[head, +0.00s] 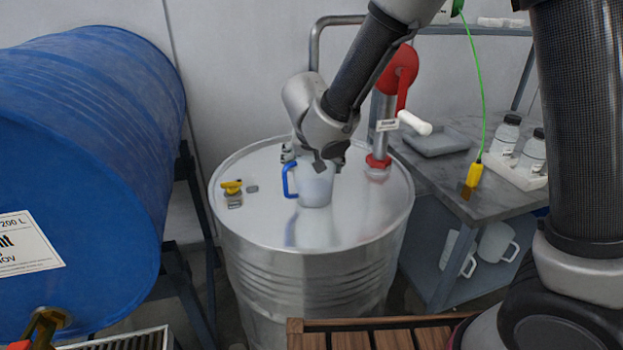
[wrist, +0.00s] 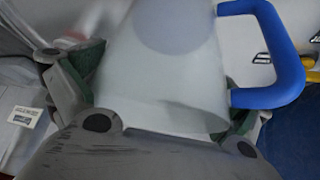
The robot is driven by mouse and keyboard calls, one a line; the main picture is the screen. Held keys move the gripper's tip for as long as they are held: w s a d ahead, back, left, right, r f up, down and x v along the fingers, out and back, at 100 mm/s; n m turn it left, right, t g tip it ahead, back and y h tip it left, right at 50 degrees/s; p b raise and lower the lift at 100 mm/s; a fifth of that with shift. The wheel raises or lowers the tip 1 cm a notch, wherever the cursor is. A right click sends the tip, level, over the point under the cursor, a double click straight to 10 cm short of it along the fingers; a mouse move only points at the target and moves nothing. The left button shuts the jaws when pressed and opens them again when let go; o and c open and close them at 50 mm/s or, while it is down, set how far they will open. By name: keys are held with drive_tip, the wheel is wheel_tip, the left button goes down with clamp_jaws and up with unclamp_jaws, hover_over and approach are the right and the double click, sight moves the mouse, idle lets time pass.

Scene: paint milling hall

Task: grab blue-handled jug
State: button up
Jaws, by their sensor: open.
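The blue-handled jug (head: 314,187) stands upright on the lid of a steel drum (head: 262,222). Its body is whitish and its blue handle (head: 288,181) faces left in the head view. My gripper (head: 329,163) is open and reaches down at the jug's upper part from behind. In the wrist view the jug's pale body (wrist: 160,75) fills the space between the open fingers of my gripper (wrist: 160,80), and its blue handle (wrist: 285,60) is at the right, outside the fingers. I cannot tell whether the fingers touch the jug.
A red hand pump (head: 383,115) with a white grip stands on the drum, right of the jug. A yellow-topped valve (head: 232,190) is at left. A large blue drum (head: 85,160) lies far left. A grey bench (head: 460,165) with bottles stands right.

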drive_tip(key=c, duration=1)
drive_tip(key=shift+r, duration=0.1)
